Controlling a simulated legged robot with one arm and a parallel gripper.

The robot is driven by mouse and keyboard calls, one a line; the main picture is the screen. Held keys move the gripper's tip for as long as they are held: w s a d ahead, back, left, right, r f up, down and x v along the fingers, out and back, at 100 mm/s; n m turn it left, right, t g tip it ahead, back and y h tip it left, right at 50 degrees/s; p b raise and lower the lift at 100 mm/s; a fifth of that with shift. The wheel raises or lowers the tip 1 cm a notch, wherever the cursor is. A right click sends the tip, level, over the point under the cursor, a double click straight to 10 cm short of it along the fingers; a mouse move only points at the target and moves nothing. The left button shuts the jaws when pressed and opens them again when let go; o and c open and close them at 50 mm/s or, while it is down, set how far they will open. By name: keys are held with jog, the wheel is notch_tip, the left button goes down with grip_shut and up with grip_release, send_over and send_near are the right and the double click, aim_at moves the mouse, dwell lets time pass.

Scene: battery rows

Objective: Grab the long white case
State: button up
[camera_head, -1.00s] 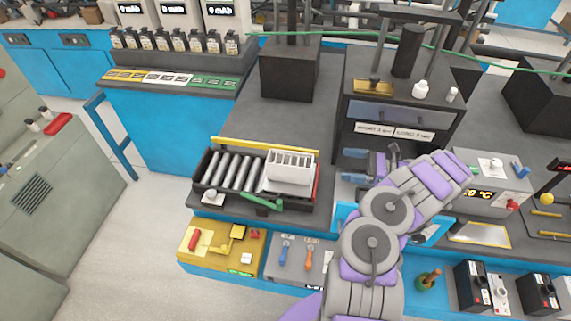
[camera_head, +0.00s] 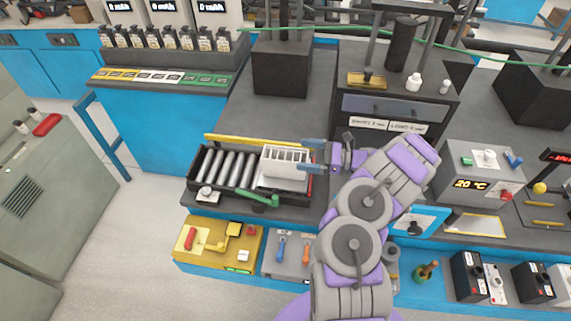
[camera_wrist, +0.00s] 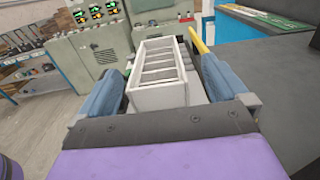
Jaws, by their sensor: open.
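The long white case (camera_head: 285,166) is a slotted, open-topped box at the right end of a roller tray on the bench. In the wrist view the white case (camera_wrist: 158,94) lies between the two blue fingers, with its long side running away from me. My gripper (camera_head: 312,156) is open, with its blue fingertips at the right end of the case. In the wrist view my gripper (camera_wrist: 160,90) has one finger on each side of the case. I cannot tell whether either finger touches it.
The roller tray (camera_head: 194,179) has a yellow rail (camera_head: 255,140) behind it and a green lever (camera_head: 258,198) in front. A dark block (camera_head: 282,68) stands behind. A cabinet with a drawer (camera_head: 393,108) stands behind my arm. Bare bench lies behind the rail.

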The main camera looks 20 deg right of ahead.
aim_at(293, 157)
jog(key=x, duration=0.2)
jog(key=b+x, duration=0.1)
jog(key=x, duration=0.1)
jog(key=shift+s+a+f, duration=0.1)
jog(key=shift+a+f, duration=0.05)
jog(key=shift+f, duration=0.2)
jog(key=shift+w+a, duration=0.25)
jog(key=shift+a, duration=0.15)
jog(key=shift+c, duration=0.3)
jog(key=shift+d, duration=0.1)
jog(key=c, duration=1.3)
jog(key=shift+o, duration=0.2)
jog(key=shift+r, duration=0.1)
